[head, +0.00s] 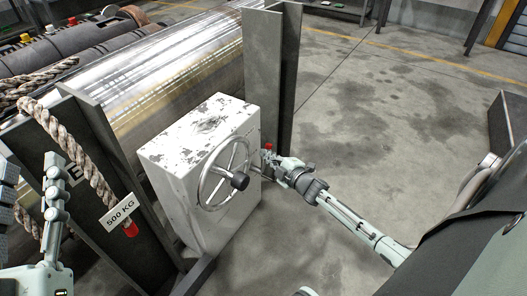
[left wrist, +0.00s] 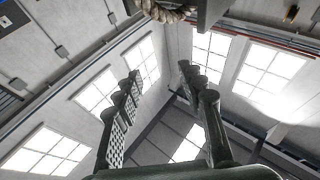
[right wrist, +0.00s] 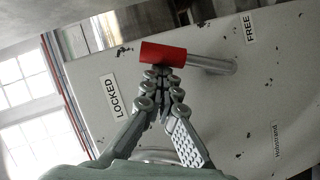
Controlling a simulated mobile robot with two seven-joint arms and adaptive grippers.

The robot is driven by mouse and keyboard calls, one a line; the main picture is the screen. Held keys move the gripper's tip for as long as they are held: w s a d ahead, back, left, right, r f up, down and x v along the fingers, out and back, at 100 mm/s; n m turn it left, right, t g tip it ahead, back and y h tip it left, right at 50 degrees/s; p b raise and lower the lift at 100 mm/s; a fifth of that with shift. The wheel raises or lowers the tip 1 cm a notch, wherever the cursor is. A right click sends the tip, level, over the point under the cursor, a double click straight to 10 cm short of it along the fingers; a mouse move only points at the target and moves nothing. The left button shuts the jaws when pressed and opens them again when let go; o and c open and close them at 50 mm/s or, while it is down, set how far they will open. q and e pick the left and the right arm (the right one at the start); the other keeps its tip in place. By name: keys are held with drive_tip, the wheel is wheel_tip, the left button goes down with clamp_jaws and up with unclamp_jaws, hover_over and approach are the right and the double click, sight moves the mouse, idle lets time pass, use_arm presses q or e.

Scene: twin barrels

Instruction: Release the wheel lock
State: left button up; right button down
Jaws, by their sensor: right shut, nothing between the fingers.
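The wheel lock is a short metal lever with a red grip (right wrist: 163,53) on the side of a white, chipped box (head: 190,150). In the right wrist view, the label LOCKED (right wrist: 115,96) is left of it and the label FREE (right wrist: 249,27) is to the upper right. The grip also shows small in the head view (head: 269,147). My right gripper (right wrist: 160,75) is shut and empty, its fingertips right at the red grip; I cannot tell whether they touch. My left gripper (head: 30,180) is open and empty at the left edge, away from the box.
A spoked handwheel (head: 224,172) with a black knob is on the box front. A shiny barrel (head: 180,65) lies behind, between dark uprights. The concrete floor (head: 370,110) at right is clear.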

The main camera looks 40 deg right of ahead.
use_arm(q)
drive_tip(key=w+a+f+g+y+p, duration=0.1)
drive_tip(key=a+f+g+y, duration=0.15)
drive_tip(key=f, duration=0.35)
drive_tip(key=w+a+f+g+y+p, duration=0.1)
drive_tip(key=a+f+g, duration=0.15)
drive_tip(key=f, duration=0.35)
drive_tip(key=s+d+r+t+h+b, duration=0.2)
drive_tip(key=d+r+t, duration=0.3)
drive_tip(key=r, duration=0.6)
drive_tip(key=shift+r+h+b, duration=0.35)
drive_tip(key=shift+r+h, duration=0.05)
drive_tip(key=shift+h, duration=0.35)
use_arm(e)
drive_tip(key=w+d+f+m+g+y, duration=0.1)
drive_tip(key=w+d+f+m, duration=0.1)
drive_tip(key=d, duration=0.4)
drive_tip(key=shift+f+m+g, duration=0.3)
drive_tip(key=shift+f+m, duration=0.3)
drive_tip(key=shift+f, duration=0.05)
drive_tip(key=shift+w, duration=0.1)
